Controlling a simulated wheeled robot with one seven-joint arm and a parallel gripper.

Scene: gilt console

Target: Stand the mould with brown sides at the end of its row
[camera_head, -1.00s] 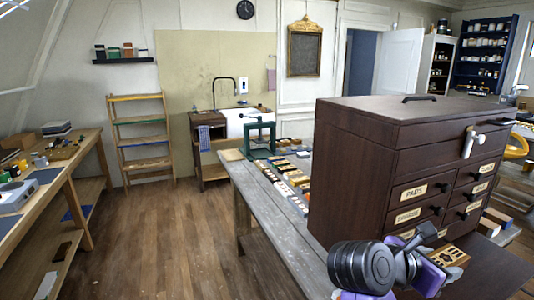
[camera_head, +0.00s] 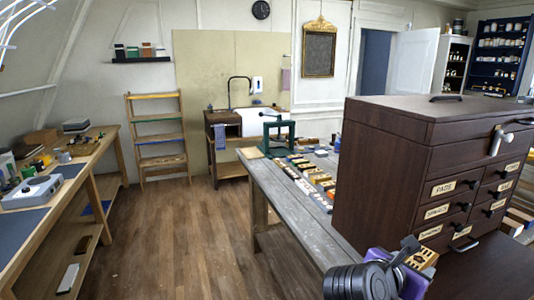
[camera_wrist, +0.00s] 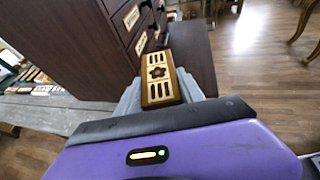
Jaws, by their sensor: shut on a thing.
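My gripper (camera_wrist: 165,95) is shut on a mould (camera_wrist: 158,70) with brown sides and a pale gold face bearing a dark flower and rows of dark slots. The mould also shows at the lower right of the head view (camera_head: 422,261), beside the dark cabinet. In the head view several small moulds in black, gold, white and red (camera_head: 308,180) stand in rows on the grey wooden table (camera_head: 275,207), left of the cabinet. The far ends of some rows are too small to make out.
The dark brown drawer cabinet (camera_head: 390,160) with labelled drawers stands between my gripper and the rows. A green press (camera_head: 279,138) stands at the table's far end. The floor (camera_head: 180,235) left of the table is clear. A workbench (camera_head: 85,185) runs along the left.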

